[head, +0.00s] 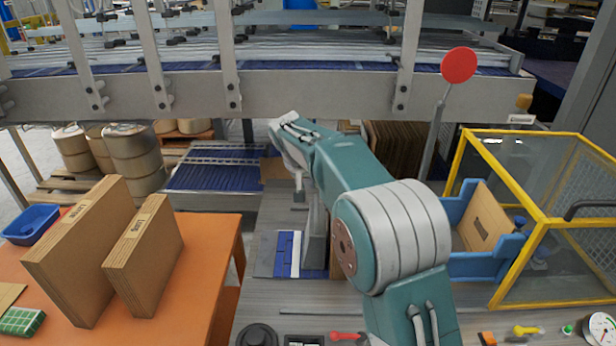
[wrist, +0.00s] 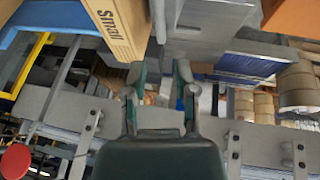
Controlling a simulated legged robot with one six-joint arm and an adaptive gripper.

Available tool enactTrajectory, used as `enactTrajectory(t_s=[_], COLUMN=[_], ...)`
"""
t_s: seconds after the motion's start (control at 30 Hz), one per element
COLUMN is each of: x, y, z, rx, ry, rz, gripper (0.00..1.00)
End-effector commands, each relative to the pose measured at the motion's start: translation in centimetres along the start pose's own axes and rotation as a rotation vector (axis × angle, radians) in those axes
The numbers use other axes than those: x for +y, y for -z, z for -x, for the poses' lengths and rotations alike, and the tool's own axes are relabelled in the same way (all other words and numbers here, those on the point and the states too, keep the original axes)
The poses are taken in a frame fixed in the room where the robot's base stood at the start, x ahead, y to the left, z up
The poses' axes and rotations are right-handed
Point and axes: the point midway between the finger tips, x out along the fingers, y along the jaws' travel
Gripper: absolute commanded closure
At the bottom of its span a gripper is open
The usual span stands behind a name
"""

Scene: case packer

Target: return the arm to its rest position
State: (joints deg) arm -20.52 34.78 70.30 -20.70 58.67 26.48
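My arm (head: 350,165) is teal with grey bands and reaches forward over the grey worktop in the head view. Its far end is by the front of the conveyor frame. My gripper (wrist: 160,78) shows in the wrist view with its two fingers apart. I see nothing held between them. In the head view the fingers are too small and partly hidden to make out.
A yellow-framed clear guard (head: 545,215) and a blue holder with a cardboard piece (head: 485,215) stand right. A red disc (head: 458,65) rises on a post. Flat cartons (head: 145,255) stand on the orange table (head: 200,260) at left. The conveyor frame (head: 300,98) crosses ahead.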

Motion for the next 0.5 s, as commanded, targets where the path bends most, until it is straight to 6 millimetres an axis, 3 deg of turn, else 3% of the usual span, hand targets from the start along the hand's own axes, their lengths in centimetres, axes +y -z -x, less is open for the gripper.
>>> enactTrajectory(t_s=[0.17, 0.5], x=[2.8, 10.5], y=[-1.2, -8.3], z=[2.9, 10.8], rx=[0.004, 0.011], ry=[0.015, 0.069], rz=[-0.011, -0.032], gripper=[0.63, 0.63])
